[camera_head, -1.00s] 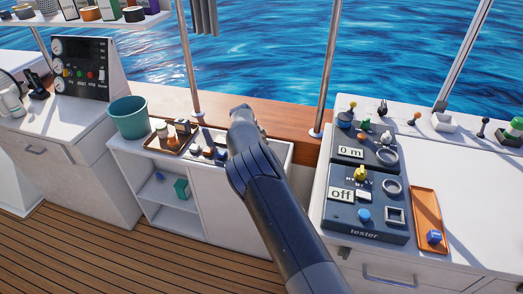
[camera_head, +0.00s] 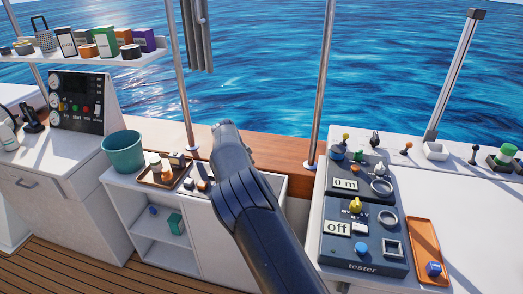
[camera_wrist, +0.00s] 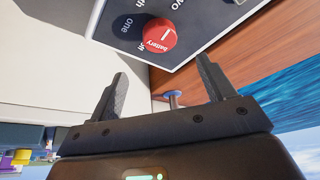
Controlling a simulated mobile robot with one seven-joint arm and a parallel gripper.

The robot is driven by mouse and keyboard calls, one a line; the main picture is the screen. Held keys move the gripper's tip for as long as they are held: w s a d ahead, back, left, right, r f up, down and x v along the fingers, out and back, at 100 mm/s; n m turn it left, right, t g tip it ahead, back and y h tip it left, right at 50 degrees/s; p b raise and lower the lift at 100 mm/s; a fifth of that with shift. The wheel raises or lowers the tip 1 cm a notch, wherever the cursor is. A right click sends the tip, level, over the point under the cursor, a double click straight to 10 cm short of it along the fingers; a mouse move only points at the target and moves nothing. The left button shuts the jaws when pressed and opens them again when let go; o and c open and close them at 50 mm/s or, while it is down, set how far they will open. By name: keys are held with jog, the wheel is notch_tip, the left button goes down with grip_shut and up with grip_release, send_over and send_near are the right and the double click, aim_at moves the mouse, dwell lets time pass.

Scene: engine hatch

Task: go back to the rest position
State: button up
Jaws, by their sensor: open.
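My gripper (camera_wrist: 162,75) is open in the wrist view, with two dark fingers spread apart and nothing between them. A red round knob (camera_wrist: 159,36) marked "battery" on a dark panel (camera_wrist: 195,20) lies beyond the fingertips, apart from them. In the head view my dark arm reaches up from the bottom middle over the low white cabinet, and the gripper itself is hidden there.
A teal bucket (camera_head: 123,153) and a brown tray (camera_head: 150,184) of small items stand left of my arm. The tester (camera_head: 335,262) and an orange tray (camera_head: 423,240) are on the right counter. Metal posts (camera_head: 322,85) rise behind. Deck floor is free at lower left.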

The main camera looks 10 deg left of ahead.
jog(key=s+d+r+y, duration=0.1)
jog(key=d+r, duration=1.1)
jog(key=d, duration=0.3)
jog(key=s+d+r+n+y, duration=0.2)
jog(key=s+d+r, duration=0.85)
jog(key=d, duration=0.35)
jog(key=s+d+r+n, duration=0.1)
jog(key=s+d+r, duration=0.1)
jog(key=s+d, duration=0.35)
jog(key=s+d+r+n, duration=0.1)
jog(key=s+d+r, duration=0.2)
jog(key=s, duration=0.6)
jog(key=s+d+f+n+t, duration=0.1)
jog(key=s+f, duration=0.1)
jog(key=s, duration=0.6)
jog(key=s+d+f+n+t, duration=0.1)
jog(key=s+d+f+n, duration=0.1)
jog(key=s, duration=0.7)
jog(key=shift+s+d+f+n, duration=0.15)
jog(key=shift+d+f+n, duration=0.15)
jog(key=shift+f, duration=0.2)
